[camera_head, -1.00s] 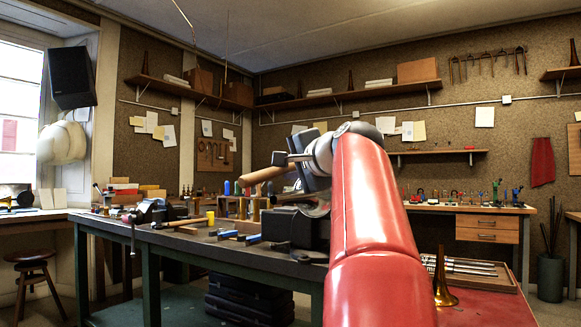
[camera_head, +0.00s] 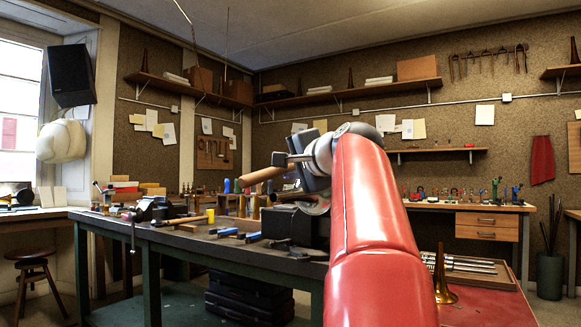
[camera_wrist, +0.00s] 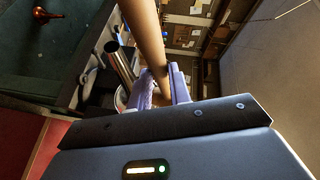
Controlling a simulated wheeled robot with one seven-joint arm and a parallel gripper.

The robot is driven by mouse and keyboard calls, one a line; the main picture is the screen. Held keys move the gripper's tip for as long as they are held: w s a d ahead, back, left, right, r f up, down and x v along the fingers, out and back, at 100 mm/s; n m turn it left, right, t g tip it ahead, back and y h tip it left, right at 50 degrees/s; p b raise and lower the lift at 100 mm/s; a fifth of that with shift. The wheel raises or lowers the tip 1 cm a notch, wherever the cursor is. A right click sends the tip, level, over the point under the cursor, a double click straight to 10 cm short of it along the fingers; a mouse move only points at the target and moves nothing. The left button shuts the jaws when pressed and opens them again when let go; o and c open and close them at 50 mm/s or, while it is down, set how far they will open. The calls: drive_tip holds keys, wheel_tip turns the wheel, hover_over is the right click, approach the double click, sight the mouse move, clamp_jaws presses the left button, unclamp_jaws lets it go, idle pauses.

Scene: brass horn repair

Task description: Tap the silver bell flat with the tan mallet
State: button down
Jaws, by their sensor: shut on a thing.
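My gripper (camera_head: 288,168) is shut on the tan mallet (camera_head: 259,178) and holds it above the workbench. The mallet points left and slightly down in the head view. In the wrist view its tan shaft (camera_wrist: 147,35) runs up from between my purple-lit fingers (camera_wrist: 163,86). A silver curved piece (camera_head: 317,207), likely the silver bell, shows in the head view just below my gripper, above a black block. My arm hides part of it. A silver tube (camera_wrist: 119,64) stands beside the mallet in the wrist view. I cannot tell whether mallet and silver piece touch.
The dark workbench (camera_head: 190,236) carries a vise (camera_head: 150,209), blue-handled tools (camera_head: 232,233), a yellow cup (camera_head: 210,216) and the black block (camera_head: 290,226). A brass bell (camera_head: 442,285) stands on a red surface at the right, by a tool tray (camera_head: 512,281). A stool (camera_head: 32,257) is at the left.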

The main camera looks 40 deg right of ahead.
drive_tip(key=shift+f+p, duration=0.15)
drive_tip(key=shift+p, duration=0.35)
idle(0.5)
idle(0.4)
drive_tip(key=shift+r+p, duration=0.5)
drive_tip(key=shift+p, duration=0.45)
drive_tip(key=shift+f, duration=0.1)
idle(0.9)
